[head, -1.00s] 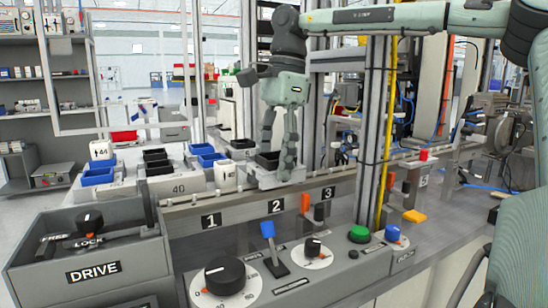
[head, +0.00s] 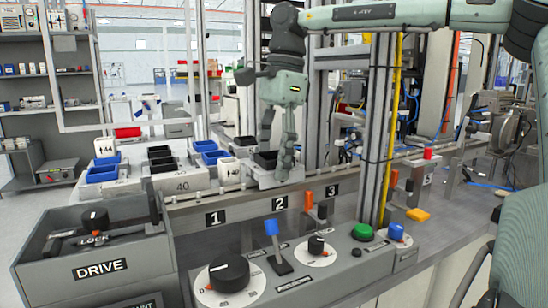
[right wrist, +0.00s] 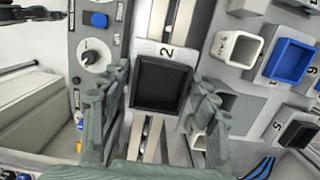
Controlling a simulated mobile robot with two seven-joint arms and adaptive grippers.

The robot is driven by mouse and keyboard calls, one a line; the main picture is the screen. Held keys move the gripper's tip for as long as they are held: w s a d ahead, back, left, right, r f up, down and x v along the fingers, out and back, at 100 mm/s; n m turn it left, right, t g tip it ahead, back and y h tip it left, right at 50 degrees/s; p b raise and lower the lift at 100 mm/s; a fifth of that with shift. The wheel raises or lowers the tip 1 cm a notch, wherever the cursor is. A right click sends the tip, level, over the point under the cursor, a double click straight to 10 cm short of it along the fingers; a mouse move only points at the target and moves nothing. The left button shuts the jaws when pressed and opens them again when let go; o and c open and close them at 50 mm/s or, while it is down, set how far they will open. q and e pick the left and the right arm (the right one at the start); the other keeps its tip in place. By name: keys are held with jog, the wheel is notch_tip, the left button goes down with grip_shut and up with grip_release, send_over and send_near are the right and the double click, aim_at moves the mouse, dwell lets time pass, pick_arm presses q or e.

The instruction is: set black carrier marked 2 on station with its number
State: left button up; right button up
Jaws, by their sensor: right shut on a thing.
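The black carrier (head: 265,161), a black open tray on a pale base, is between the fingers of my right gripper (head: 277,150), which is shut on it. In the right wrist view the black tray (right wrist: 162,84) shows from above, with the number 2 on its base and a finger of my right gripper (right wrist: 152,108) on each side. It is at the rail behind the plate marked 2 (head: 281,204), a little to its left in the head view. I cannot tell whether its base touches the rail.
Plates 1 (head: 215,218) and 3 (head: 333,190) flank plate 2. A white cup-like carrier (head: 229,171) stands close left of the held one. Blue trays (head: 102,173) and black trays stand further left. A metal post (head: 377,130) rises to the right. Knobs and levers line the front panel.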

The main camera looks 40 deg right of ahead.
jog(key=shift+f, duration=0.5)
dwell(0.7)
jog(key=shift+f, duration=0.3)
jog(key=o, duration=1.5)
jog(key=shift+r, duration=3.55)
jog(key=shift+f, duration=0.1)
